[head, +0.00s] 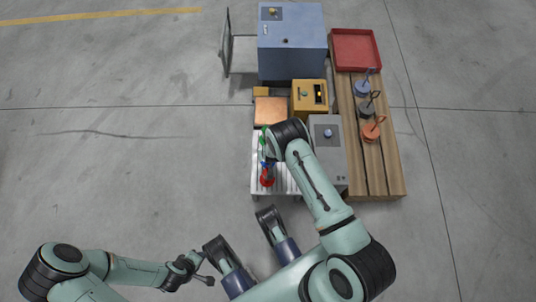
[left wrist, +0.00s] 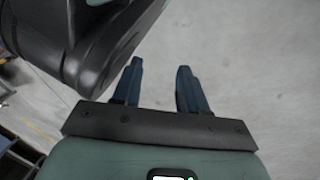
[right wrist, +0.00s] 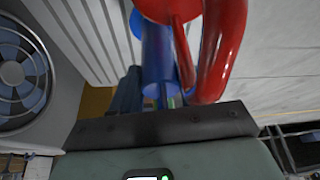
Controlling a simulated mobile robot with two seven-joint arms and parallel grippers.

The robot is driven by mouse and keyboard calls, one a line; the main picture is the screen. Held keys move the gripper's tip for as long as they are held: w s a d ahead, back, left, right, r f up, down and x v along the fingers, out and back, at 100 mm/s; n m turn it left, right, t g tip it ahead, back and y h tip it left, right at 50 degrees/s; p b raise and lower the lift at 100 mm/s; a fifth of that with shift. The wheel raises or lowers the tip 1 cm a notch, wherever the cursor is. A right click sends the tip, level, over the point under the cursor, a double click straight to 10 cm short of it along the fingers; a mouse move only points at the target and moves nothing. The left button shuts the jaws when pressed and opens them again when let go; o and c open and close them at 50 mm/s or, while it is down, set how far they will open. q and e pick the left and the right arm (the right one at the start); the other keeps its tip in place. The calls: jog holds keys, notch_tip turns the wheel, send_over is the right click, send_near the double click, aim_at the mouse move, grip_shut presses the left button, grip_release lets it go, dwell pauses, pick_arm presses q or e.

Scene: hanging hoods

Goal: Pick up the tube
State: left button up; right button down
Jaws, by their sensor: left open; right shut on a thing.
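A tube-like thing with a blue cylinder (right wrist: 157,50) and thick red curved parts (right wrist: 225,45) fills the top middle of the right wrist view. My right gripper (right wrist: 160,88) is shut on its blue part; the right finger is mostly hidden behind it. In the head view its red end (head: 267,178) shows over the white slatted surface (head: 258,185), partly hidden by my right arm. I cannot tell whether it touches that surface. My left gripper (left wrist: 158,80) is open and empty over grey floor, away from the tube, at lower left in the head view (head: 205,278).
A grey box with a fan (right wrist: 20,75) stands close on the left of my right gripper. A blue-grey cabinet (head: 291,50) with an open door and a yellow box (head: 309,97) stand behind. A wooden pallet (head: 382,170) carries a red tray (head: 355,50) and several handled pieces. The left floor is clear.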

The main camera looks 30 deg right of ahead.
pick_arm(q)
jog(key=shift+w+r, duration=0.1)
pick_arm(e)
jog(key=shift+r, duration=0.2)
pick_arm(q)
jog(key=w+d+r+t+p, duration=0.1)
jog(key=w+r+t+p, duration=0.15)
jog(key=w+r, duration=0.3)
pick_arm(e)
notch_tip(320, 180, up, 10)
jog(key=shift+w+p, duration=0.1)
jog(key=shift+p, duration=0.35)
pick_arm(q)
jog(key=s+d+r+g+p, duration=0.2)
jog(key=s, duration=0.4)
jog(key=shift+d+r+m+h+p, duration=0.3)
jog(key=shift+r+h+p, duration=0.05)
jog(key=shift+r+h, duration=0.05)
pick_arm(e)
notch_tip(320, 180, up, 10)
jog(key=shift+f, duration=0.15)
